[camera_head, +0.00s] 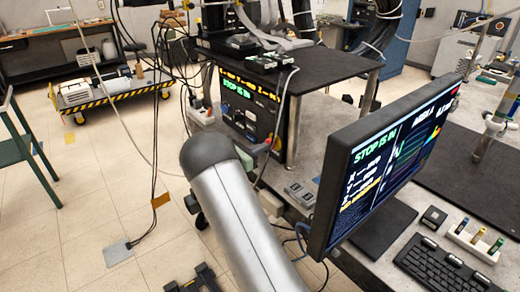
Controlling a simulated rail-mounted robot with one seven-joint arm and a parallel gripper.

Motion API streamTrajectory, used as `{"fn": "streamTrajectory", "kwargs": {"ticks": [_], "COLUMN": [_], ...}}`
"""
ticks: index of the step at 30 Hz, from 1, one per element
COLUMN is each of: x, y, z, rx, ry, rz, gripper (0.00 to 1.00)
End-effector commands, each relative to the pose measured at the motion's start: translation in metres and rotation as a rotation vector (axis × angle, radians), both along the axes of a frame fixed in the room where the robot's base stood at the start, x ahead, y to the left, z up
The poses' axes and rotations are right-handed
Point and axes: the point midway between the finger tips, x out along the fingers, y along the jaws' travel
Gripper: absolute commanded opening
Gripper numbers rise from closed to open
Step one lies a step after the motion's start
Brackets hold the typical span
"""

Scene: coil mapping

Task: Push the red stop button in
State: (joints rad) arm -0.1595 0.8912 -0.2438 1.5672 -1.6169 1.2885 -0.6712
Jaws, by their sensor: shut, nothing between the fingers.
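I cannot pick out the red stop button clearly. A small reddish spot shows at the right of the black control box (240,112) under the raised shelf, too small to identify. The box's display reads "STOP IS IN" in green. The monitor (393,160) at the right also reads "STOP IS IN" in green, beside colored graphs. My arm, a silver tube with a dark rounded end, rises from the bottom middle and covers the area just below the box. My gripper is not visible.
A dark raised shelf (325,68) stands above the control box on a grey bench. A keyboard (440,265) and a small rack of colored pieces (474,240) lie right of the monitor. Cables hang at the left. A yellow-striped cart (108,90) stands behind open tiled floor (85,215).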

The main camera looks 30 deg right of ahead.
Motion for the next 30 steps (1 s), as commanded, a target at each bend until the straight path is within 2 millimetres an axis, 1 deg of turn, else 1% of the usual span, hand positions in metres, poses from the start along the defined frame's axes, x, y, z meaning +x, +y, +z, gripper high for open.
{"fn": "streamTrajectory", "kwargs": {"ticks": [2, 5, 8, 15, 18, 21, 24, 30], "x": [-0.001, -0.003, -0.008, -0.020, -0.025, -0.028, -0.030, -0.032], "y": [0.000, 0.010, 0.028, 0.082, 0.102, 0.117, 0.127, 0.132], "z": [0.001, 0.002, 0.002, 0.000, 0.000, 0.000, 0.000, 0.001], "rx": [-0.003, -0.003, -0.001, -0.001, -0.002, -0.002, -0.002, -0.001], "ry": [-0.002, -0.002, 0.000, -0.001, -0.001, -0.002, -0.001, -0.001], "rz": [-0.002, -0.002, -0.003, -0.004, -0.005, -0.007, -0.007, -0.010], "gripper": [0.00, 0.00, 0.00, 0.00, 0.00, 0.00, 0.00, 0.00]}}
